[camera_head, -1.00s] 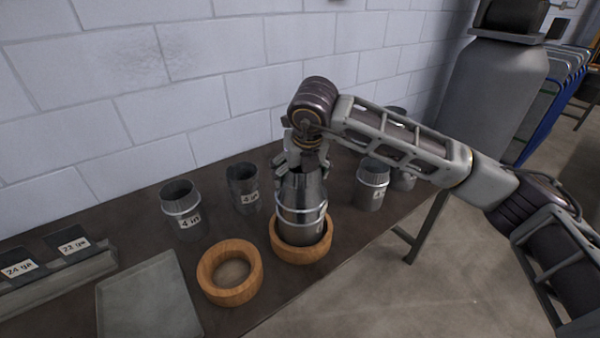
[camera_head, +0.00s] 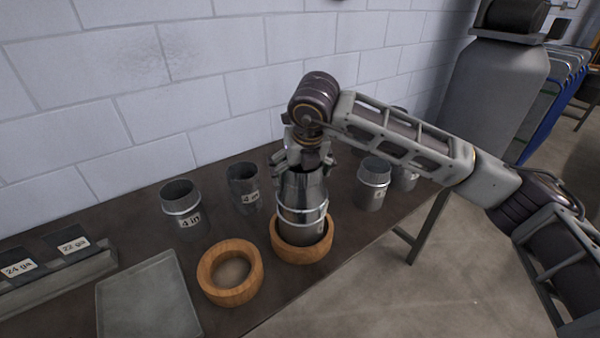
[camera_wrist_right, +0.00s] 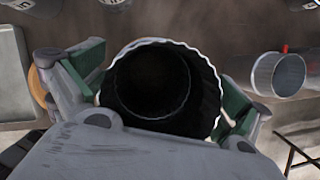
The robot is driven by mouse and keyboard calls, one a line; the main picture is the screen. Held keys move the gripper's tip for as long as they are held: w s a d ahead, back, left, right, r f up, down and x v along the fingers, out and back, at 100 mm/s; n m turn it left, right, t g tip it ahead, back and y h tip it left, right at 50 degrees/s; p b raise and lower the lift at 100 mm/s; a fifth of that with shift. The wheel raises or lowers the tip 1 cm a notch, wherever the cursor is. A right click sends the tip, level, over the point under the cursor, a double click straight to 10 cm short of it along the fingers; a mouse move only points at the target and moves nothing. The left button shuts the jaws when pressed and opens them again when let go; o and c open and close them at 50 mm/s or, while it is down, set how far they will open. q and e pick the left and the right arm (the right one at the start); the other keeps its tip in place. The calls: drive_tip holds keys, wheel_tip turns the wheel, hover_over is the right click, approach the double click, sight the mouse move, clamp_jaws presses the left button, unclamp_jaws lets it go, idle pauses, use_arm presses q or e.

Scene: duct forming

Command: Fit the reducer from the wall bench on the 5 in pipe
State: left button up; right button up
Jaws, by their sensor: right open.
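A grey metal reducer (camera_head: 303,189) stands upright on top of a beaded, labelled metal pipe (camera_head: 313,226); the two look stacked in one line. The pipe stands in a wooden ring (camera_head: 281,253) on the bench. The label is too small to read. My right gripper (camera_head: 304,160) is open at the reducer's top. In the right wrist view, its green-padded fingers stand on either side of the round crimped rim (camera_wrist_right: 207,65), with a narrow gap visible at the left. How far the reducer sits on the pipe is hard to tell. My left gripper is not in view.
An empty wooden ring (camera_head: 213,288) lies to the left. Two fittings (camera_head: 182,210) (camera_head: 243,188) stand behind it, and more (camera_head: 373,184) stand to the right. A grey tray (camera_head: 150,300) lies front left. The block wall (camera_head: 150,110) is close behind.

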drive_tip(key=v, duration=0.7)
drive_tip(key=shift+d+r, duration=0.1)
drive_tip(key=shift+r, duration=0.1)
idle(0.9)
